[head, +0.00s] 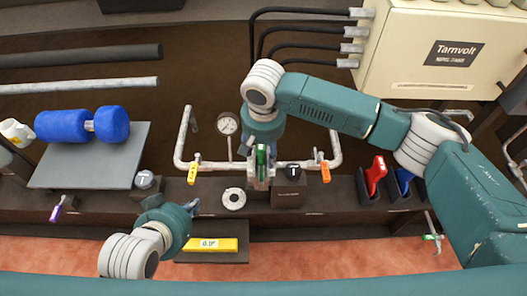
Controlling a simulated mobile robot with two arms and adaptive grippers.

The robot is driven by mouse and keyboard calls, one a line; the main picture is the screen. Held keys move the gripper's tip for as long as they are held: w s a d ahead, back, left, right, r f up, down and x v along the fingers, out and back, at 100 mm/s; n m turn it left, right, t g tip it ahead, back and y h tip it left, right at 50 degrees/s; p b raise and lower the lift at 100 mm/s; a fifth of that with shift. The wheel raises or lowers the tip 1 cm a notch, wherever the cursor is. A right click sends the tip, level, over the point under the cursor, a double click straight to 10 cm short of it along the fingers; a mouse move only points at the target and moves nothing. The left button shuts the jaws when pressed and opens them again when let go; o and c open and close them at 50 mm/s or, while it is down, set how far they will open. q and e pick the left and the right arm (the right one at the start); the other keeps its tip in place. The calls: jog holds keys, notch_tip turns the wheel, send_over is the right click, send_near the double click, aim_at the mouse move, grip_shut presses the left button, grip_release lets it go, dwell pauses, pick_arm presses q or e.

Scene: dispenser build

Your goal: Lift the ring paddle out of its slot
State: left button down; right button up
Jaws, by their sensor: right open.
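My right gripper (262,183) points down over the bench edge, in the middle of the head view. It is open, with a narrow green piece (261,155) showing at its fingers; I cannot tell if this is the ring paddle, or if the fingers touch it. A red-handled tool (375,174) and a blue-handled tool (403,180) stand in dark holders to the right. No ring shape is clear on either. My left gripper (191,207) is low at left of centre, beside a pale round ring-like part (233,199); its fingers are too small to read.
A pipe frame with a gauge (227,124) and yellow (193,174) and orange (325,171) tags surrounds the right gripper. A dark block (289,191) stands close on its right. A blue dumbbell-shaped object (65,125) lies on a grey plate (120,165). A yellow bar (222,244) lies in front.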

jog(key=shift+f, duration=0.15)
grip_shut()
